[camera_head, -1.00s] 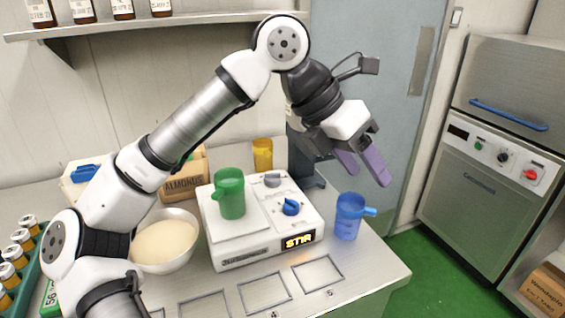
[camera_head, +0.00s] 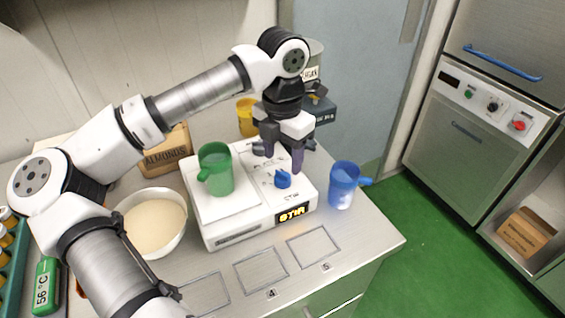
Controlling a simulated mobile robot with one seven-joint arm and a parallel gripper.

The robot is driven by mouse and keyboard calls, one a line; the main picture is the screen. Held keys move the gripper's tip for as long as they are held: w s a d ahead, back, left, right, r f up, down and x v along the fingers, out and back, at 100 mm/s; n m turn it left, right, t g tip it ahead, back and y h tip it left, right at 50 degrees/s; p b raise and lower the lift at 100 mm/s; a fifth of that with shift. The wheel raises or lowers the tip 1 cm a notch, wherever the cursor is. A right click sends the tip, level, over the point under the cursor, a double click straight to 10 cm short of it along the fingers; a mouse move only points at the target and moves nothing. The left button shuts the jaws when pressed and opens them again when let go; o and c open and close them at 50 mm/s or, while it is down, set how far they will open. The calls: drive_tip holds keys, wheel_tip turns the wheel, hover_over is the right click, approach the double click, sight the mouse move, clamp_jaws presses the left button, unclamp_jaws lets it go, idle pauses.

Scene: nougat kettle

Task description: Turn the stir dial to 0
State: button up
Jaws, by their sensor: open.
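The white stirrer unit (camera_head: 237,232) stands on the steel counter, and its lit display (camera_head: 293,214) reads STIR. A blue dial (camera_head: 283,179) is on its top panel behind the display; its setting is too small to read. The panel's grey dial is mostly hidden by my gripper. A green cup (camera_head: 215,172) stands on the unit's left plate. My gripper (camera_head: 283,163) points down with purple fingers open and empty, just above and behind the blue dial. Whether it touches the panel, I cannot tell.
A blue cup (camera_head: 342,187) stands close to the unit's right. A white bowl (camera_head: 182,221) of pale contents stands at its left. An amber cup (camera_head: 246,118) and an almonds box (camera_head: 168,155) are behind. The front counter has marked squares and is clear.

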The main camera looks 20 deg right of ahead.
sight(283, 172)
drive_tip(key=shift+f+p, duration=0.35)
drive_tip(key=shift+f, duration=1.7)
drive_tip(key=shift+c, duration=0.4)
drive_tip(key=c, duration=0.9)
